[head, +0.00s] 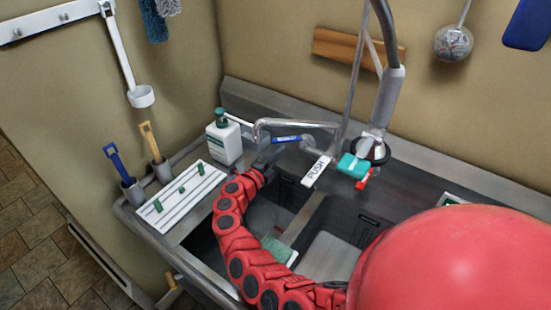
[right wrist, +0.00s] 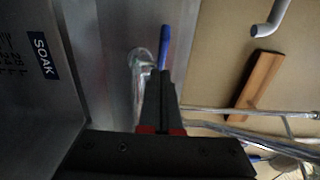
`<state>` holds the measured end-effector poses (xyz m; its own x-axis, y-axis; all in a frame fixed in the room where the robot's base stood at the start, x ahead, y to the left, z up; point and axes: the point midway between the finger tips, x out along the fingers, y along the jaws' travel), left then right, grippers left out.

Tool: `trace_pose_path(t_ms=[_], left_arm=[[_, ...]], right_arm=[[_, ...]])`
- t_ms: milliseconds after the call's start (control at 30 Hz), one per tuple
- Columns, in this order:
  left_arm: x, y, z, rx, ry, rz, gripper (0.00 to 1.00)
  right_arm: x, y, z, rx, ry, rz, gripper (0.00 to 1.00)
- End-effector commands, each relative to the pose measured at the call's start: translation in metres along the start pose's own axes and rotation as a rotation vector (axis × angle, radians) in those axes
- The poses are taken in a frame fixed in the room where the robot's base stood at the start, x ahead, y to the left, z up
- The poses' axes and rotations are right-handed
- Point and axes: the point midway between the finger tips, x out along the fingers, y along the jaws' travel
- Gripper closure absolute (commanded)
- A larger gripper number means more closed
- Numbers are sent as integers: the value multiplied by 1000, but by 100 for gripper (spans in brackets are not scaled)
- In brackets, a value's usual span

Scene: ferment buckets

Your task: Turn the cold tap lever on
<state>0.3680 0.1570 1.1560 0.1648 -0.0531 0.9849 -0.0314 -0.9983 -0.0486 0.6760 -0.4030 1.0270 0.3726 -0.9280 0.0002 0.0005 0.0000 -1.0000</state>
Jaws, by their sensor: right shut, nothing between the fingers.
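The cold tap lever (head: 288,139) is a thin blue handle by the chrome tap at the back of the sink. It lies roughly sideways, below the spout. In the right wrist view the blue lever (right wrist: 164,46) sits just beyond my fingertips, beside its round chrome fitting (right wrist: 140,60). My right gripper (head: 264,164) is just in front and left of the lever, small and dark in the head view. Its fingers (right wrist: 161,76) are shut and empty. They overlap the lever's near end in the picture; I cannot tell whether they touch it. My left gripper is not in view.
A red lever (head: 364,181), a teal block (head: 352,166) and a PUSH tag (head: 316,171) sit right of the blue lever. A soap bottle (head: 224,142) stands left of the tap, behind a white rack (head: 180,197). A SOAK label (right wrist: 41,57) shows left in the wrist view.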

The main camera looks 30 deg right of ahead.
Motion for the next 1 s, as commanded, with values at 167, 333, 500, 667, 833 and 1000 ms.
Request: trace_pose_path(t_ms=[167, 333, 500, 667, 833, 1000], left_arm=[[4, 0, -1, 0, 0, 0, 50], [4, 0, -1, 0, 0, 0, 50], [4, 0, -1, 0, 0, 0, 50], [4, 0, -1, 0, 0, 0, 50], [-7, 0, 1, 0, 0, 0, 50], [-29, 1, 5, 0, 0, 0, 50]], right_arm=[[9, -1, 10, 1, -2, -2, 100], [13, 0, 13, 0, 0, -1, 100], [13, 0, 13, 0, 1, 0, 100], [13, 0, 13, 0, 1, 0, 100], [16, 4, 17, 2, 0, -1, 100], [24, 5, 29, 4, -2, -4, 100]])
